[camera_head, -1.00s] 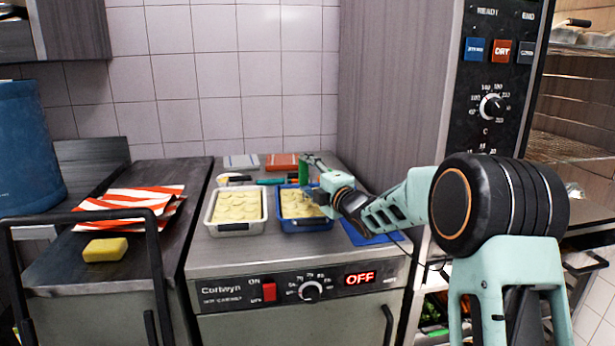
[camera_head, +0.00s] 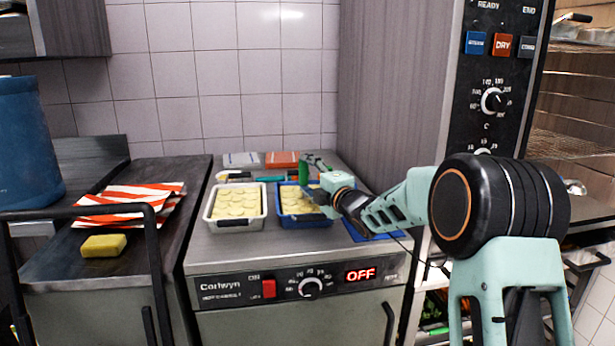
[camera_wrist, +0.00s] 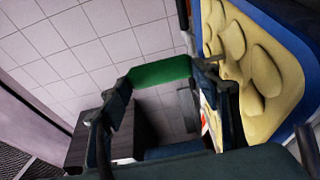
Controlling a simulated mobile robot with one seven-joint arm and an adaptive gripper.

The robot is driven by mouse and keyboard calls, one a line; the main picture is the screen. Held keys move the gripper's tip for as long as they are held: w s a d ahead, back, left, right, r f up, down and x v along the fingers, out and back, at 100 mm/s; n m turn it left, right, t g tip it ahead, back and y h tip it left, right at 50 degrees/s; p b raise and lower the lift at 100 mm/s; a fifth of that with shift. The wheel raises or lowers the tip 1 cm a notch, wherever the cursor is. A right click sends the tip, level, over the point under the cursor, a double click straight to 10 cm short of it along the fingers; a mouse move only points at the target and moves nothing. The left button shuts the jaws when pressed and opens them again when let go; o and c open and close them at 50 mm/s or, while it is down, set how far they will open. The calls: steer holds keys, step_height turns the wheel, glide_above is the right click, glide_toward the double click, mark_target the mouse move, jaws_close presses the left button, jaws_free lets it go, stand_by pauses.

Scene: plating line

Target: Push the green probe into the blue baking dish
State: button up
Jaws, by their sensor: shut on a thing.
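The green probe (camera_head: 303,172) is held upright in my gripper (camera_head: 312,174), over the back part of the blue baking dish (camera_head: 304,222). In the wrist view the green handle (camera_wrist: 160,72) spans the space between my two fingers (camera_wrist: 165,85). The dish is filled with pale yellow, sliced-looking food (camera_head: 297,204); its blue rim (camera_wrist: 285,30) and the food also show at the right of the wrist view. My gripper is shut on the probe. The probe's lower end is not clear, so I cannot tell whether it touches the food.
A pale dish (camera_head: 235,227) with similar food stands just left of the blue dish. Orange (camera_head: 282,159) and grey (camera_head: 241,160) flat items lie behind, with small utensils between. A blue mat (camera_head: 362,232) lies at right, partly under my arm. A tall oven panel (camera_head: 490,80) stands at right.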

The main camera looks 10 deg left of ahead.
steer(key=shift+f+b, duration=0.45)
steer(key=shift+f, duration=0.2)
stand_by(3.7)
steer(key=shift+r, duration=0.15)
step_height(320, 180, up, 7)
steer(key=p, duration=0.3)
stand_by(1.4)
